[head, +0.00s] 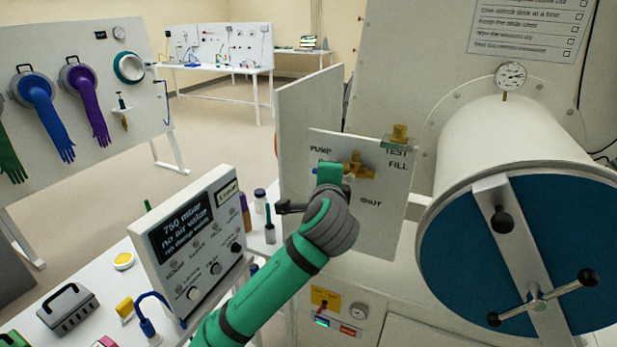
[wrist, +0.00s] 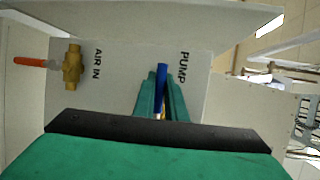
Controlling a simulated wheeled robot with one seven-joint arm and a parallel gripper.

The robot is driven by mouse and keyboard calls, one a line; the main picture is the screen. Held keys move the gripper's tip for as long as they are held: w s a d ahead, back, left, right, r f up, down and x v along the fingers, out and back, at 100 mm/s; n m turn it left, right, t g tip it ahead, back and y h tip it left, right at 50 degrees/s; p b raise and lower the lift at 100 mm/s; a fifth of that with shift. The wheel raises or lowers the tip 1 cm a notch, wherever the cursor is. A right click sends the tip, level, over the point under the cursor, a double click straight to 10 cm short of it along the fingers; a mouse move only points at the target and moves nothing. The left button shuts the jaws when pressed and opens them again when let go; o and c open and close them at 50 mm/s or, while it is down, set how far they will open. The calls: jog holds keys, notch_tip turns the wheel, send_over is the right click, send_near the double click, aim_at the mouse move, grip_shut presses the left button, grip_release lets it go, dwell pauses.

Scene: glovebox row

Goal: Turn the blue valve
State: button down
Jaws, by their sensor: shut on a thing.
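The blue valve handle (wrist: 161,88) is under the word PUMP on a white panel. In the wrist view it lies lengthwise between the two green fingers of my gripper (wrist: 161,98), which is shut on it. A trace of brass shows below the handle; the rest of the valve body is hidden by the gripper. In the head view my gripper (head: 328,176) is at the panel (head: 385,212), and only a small bit of blue shows at its left side. Brass fittings (head: 357,166) stand just right of the gripper.
A brass valve (wrist: 72,66) with an orange handle (wrist: 35,62) is beside the words AIR IN. A large white cylinder (head: 510,145) with a blue door stands right of the panel. A display box (head: 190,240) stands on a table left of my arm.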

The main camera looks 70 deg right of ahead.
dwell(0.5)
jog(key=c, duration=1.8)
grip_release()
jog(key=shift+s+d, duration=0.1)
jog(key=v, duration=1.1)
jog(key=shift+f, duration=0.1)
